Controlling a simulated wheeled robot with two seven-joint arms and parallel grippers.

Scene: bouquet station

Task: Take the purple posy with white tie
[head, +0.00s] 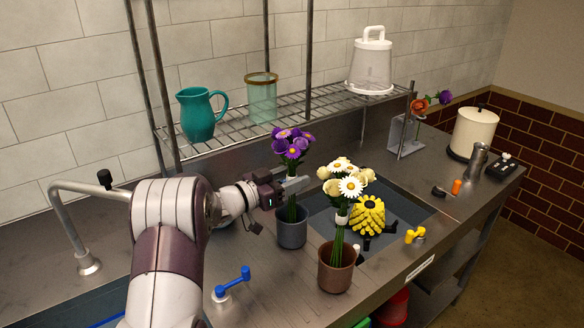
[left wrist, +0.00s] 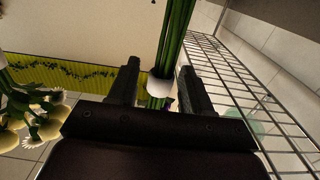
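The purple posy (head: 293,143) stands upright in a grey-blue pot (head: 292,232) on the steel counter, its green stems rising from the pot. My left gripper (head: 293,186) reaches in from the left at the stems, below the blooms. In the left wrist view the stems (left wrist: 176,38) and their white tie (left wrist: 160,86) lie between the two fingers of my left gripper (left wrist: 163,85). The fingers are apart, with a narrow gap showing beside the tie. My right gripper is not in view.
A white daisy posy (head: 342,180) in a brown pot (head: 336,266) stands close at front right. Behind is a wire shelf (head: 235,133) with a teal jug (head: 198,115) and a glass jar (head: 262,98). A yellow ruffled object (head: 368,215) is at the sink. A blue-handled tap (head: 232,284) stands in front.

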